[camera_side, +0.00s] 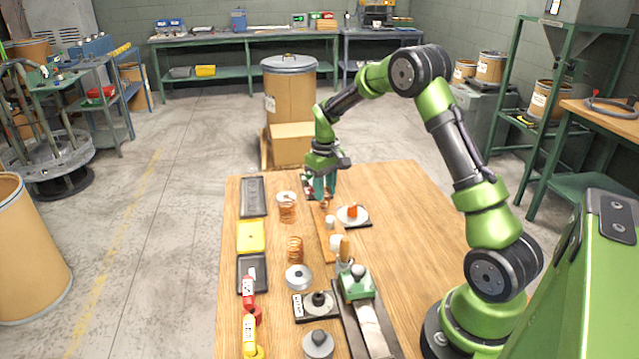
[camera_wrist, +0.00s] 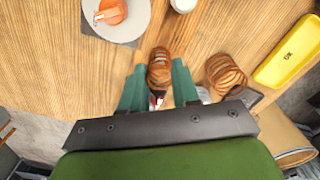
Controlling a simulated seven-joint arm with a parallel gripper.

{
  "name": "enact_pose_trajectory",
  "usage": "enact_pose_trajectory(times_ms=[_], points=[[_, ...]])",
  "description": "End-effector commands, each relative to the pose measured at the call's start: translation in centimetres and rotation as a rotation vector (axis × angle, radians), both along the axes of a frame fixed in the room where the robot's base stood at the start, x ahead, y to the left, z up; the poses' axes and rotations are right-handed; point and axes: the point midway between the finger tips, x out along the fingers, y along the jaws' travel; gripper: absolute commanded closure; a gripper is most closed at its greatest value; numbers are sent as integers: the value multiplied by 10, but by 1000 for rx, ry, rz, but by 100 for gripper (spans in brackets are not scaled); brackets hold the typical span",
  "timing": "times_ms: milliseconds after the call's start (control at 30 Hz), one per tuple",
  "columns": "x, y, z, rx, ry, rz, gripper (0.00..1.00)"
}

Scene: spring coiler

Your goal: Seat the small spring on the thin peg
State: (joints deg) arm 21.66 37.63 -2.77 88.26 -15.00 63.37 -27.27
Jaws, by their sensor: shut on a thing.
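My gripper (camera_side: 322,198) is above the far part of the wooden table. Its two teal fingers (camera_wrist: 160,88) are shut on a small copper-coloured spring (camera_wrist: 159,68), which sits between the fingertips in the wrist view. In the side view only a little copper colour (camera_side: 324,204) shows below the fingers. A second, wider copper spring (camera_side: 287,212) stands to the left of my gripper; it also shows in the wrist view (camera_wrist: 225,75). Another copper spring (camera_side: 295,249) stands nearer the camera. I cannot pick out the thin peg for certain in either view.
A white dish (camera_side: 361,219) with an orange thing on it is right of the gripper. A yellow tray (camera_side: 250,236) lies between two black trays at the left edge. Knobbed discs, a green-topped tool (camera_side: 357,284) and red and yellow items crowd the near end. The right side is clear.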

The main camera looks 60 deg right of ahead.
Motion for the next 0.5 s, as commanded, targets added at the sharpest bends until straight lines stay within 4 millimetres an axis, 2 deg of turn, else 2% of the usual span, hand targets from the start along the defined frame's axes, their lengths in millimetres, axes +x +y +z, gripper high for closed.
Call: enact_pose_trajectory(times_ms=[500], points=[[0, 0, -6, 0, 0, 0, 87]])
